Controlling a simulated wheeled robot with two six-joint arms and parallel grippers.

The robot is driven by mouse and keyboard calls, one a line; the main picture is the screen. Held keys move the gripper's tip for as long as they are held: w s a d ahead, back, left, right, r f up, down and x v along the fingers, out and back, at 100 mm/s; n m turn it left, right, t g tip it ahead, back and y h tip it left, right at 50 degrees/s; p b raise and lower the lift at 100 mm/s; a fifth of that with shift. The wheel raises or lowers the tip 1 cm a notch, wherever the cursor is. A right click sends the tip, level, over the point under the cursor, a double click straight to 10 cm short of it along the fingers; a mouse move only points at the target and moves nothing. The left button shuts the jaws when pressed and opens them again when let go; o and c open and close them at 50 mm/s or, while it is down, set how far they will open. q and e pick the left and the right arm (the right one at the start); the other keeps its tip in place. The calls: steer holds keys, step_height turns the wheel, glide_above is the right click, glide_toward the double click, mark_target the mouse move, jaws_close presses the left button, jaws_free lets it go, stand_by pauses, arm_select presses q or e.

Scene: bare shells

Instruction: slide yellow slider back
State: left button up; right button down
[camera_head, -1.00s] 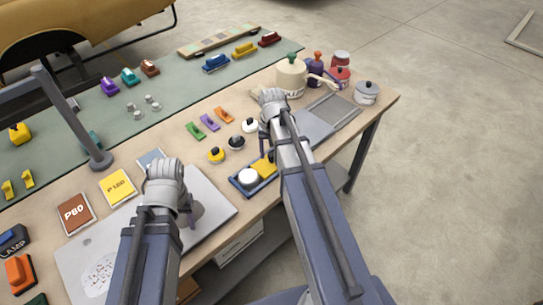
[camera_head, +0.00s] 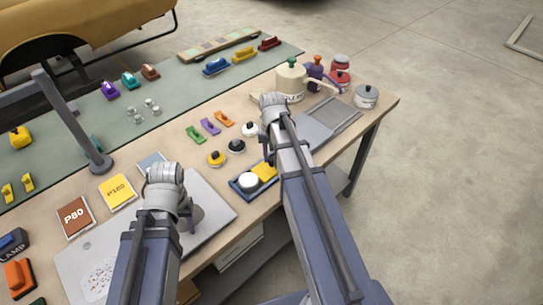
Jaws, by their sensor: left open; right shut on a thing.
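Several yellow things are in view, and I cannot tell for sure which is the slider. A long yellow block (camera_head: 244,54) lies between a blue block (camera_head: 216,66) and a red block (camera_head: 269,44) at the back of the green mat.
A lamp post (camera_head: 97,160) stands at the left. A yellow P180 sheet (camera_head: 117,191) and a brown P80 sheet (camera_head: 75,216) lie in front of it. A cream pot (camera_head: 291,83) and jars crowd the right back corner. Small clips and knobs lie mid-table.

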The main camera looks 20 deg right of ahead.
stand_by(0.8)
steer(key=w+d, duration=0.1)
steer(key=d, duration=0.3)
steer(key=w+d, duration=0.1)
steer(key=d, duration=0.2)
steer(key=shift+w, duration=0.3)
arm_select(q)
steer(key=shift+a, duration=0.1)
arm_select(e)
steer(key=shift+d, duration=0.15)
steer(key=c, duration=0.7)
jaws_free()
steer(key=shift+d, duration=0.15)
steer(key=shift+o, duration=0.5)
